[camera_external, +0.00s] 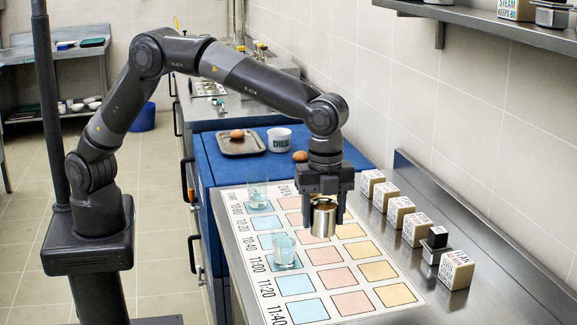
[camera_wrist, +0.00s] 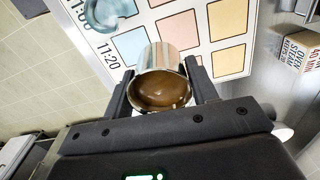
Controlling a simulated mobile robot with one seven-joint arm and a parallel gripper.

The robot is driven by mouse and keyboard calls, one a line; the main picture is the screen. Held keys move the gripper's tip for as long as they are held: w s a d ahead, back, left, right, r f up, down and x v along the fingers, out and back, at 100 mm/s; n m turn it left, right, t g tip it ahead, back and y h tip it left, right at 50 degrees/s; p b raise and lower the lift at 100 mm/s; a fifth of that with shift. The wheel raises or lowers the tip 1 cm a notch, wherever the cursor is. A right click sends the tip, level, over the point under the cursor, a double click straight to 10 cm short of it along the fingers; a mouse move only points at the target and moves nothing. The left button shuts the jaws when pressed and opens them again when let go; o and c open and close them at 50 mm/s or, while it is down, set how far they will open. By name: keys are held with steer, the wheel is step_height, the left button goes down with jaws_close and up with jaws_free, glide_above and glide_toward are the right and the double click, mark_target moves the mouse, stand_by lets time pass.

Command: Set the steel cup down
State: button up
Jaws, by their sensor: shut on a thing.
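The steel cup (camera_external: 323,220) is held between the two dark fingers of my gripper (camera_external: 323,210), which points down over the chart sheet (camera_external: 262,257). In the wrist view the cup (camera_wrist: 160,88) shows its open mouth with a brown inside; I cannot tell whether that is liquid. The sheet has printed times on the left and columns of blue, pink and yellow squares. The cup appears over the pink column in the middle rows. The cup hides the square behind it, and I cannot tell the gap below its bottom.
Two glasses stand on blue squares, one far (camera_external: 257,192) and one nearer (camera_external: 285,253). Several labelled blocks (camera_external: 415,228) line the right side, with a dark-topped weight (camera_external: 435,245) among them. Near squares are clear.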

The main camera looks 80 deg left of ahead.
steer(key=shift+s+d+n, duration=0.25)
steer(key=shift+d+n, duration=0.05)
steer(key=shift+d, duration=0.8)
steer(key=w+a+f, duration=0.1)
steer(key=w+f, duration=0.1)
steer(key=w, duration=0.1)
steer(key=w+a+f, duration=0.2)
steer(key=w, duration=0.1)
steer(key=w+a+f, duration=0.2)
steer(key=w+f, duration=0.1)
steer(key=w, duration=0.1)
steer(key=shift+w, duration=0.1)
steer(key=shift+f, duration=1.95)
steer(key=shift+f, duration=0.15)
steer(key=o, duration=1.1)
